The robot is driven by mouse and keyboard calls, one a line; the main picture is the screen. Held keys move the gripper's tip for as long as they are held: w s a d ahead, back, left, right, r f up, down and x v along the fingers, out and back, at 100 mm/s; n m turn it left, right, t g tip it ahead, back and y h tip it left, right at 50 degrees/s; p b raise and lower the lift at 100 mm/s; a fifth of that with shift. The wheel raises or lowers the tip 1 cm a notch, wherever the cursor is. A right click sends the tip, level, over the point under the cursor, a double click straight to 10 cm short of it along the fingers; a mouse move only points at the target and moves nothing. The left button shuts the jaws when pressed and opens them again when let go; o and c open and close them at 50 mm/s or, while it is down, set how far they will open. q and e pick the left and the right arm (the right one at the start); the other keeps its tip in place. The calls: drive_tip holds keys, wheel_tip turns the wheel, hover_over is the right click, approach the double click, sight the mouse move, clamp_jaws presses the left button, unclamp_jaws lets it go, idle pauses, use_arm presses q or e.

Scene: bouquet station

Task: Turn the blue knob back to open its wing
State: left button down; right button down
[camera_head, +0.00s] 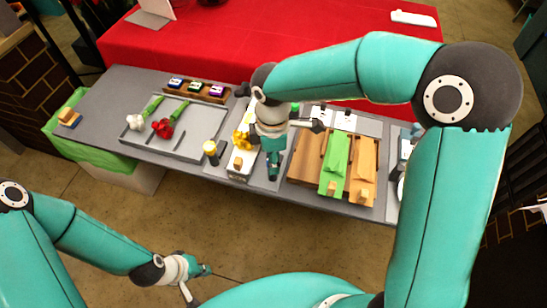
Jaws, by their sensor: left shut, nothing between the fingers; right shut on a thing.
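My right gripper (273,171) points down over the bench between the white box and the brown boards. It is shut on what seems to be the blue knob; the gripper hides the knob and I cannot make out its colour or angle. The wing that goes with it cannot be told apart. My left gripper (189,290) is low at the front, apart from the bench, shut and empty.
The grey bench (102,97) carries a tray (190,142) with a red and a white flower, a yellow-topped post (210,148), a white box (239,170), and green (335,160) and orange (362,165) boards. A red table (215,45) stands behind. My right forearm spans above.

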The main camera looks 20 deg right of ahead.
drive_tip(key=m+b, duration=0.1)
drive_tip(key=m, duration=0.3)
drive_tip(key=shift+f+b, duration=0.1)
drive_tip(key=shift+b, duration=0.2)
drive_tip(key=m+b, duration=0.1)
drive_tip(key=m, duration=0.3)
drive_tip(key=shift+m+b, duration=0.3)
drive_tip(key=shift+b, duration=0.05)
drive_tip(key=m+b, duration=0.1)
drive_tip(key=m, duration=0.3)
drive_tip(key=shift+m, duration=0.3)
drive_tip(key=shift+m+b, duration=0.8)
drive_tip(key=shift+m, duration=1.1)
drive_tip(key=c, duration=0.8)
unclamp_jaws()
